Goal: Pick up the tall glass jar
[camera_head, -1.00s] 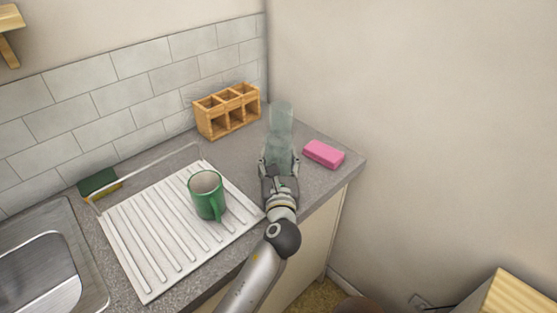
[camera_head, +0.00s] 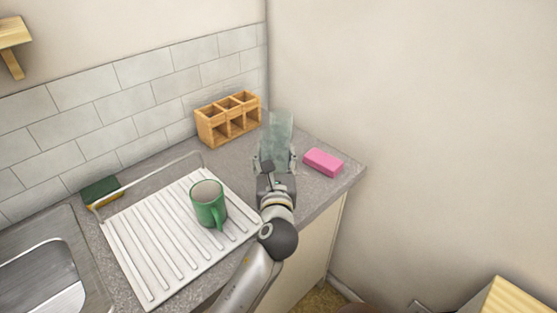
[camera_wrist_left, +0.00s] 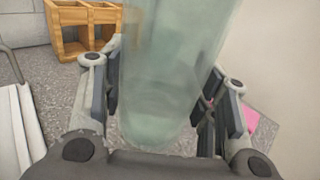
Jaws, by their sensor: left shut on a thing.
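The tall glass jar (camera_head: 277,135) is pale green and see-through, at the back right of the counter in the head view. My left gripper (camera_head: 275,163) is shut on the jar, with one finger on each side of its lower part. In the left wrist view the jar (camera_wrist_left: 172,65) fills the space between the fingers of the left gripper (camera_wrist_left: 165,105) and leans slightly. I cannot tell whether its base touches the counter. My right gripper is not in view.
A wooden three-slot holder (camera_head: 228,120) stands behind and left of the jar. A pink sponge (camera_head: 323,162) lies to its right. A green mug (camera_head: 208,204) stands on the white drainboard (camera_head: 150,275). The sink (camera_head: 45,285) and a dark green sponge (camera_head: 100,190) are further left.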

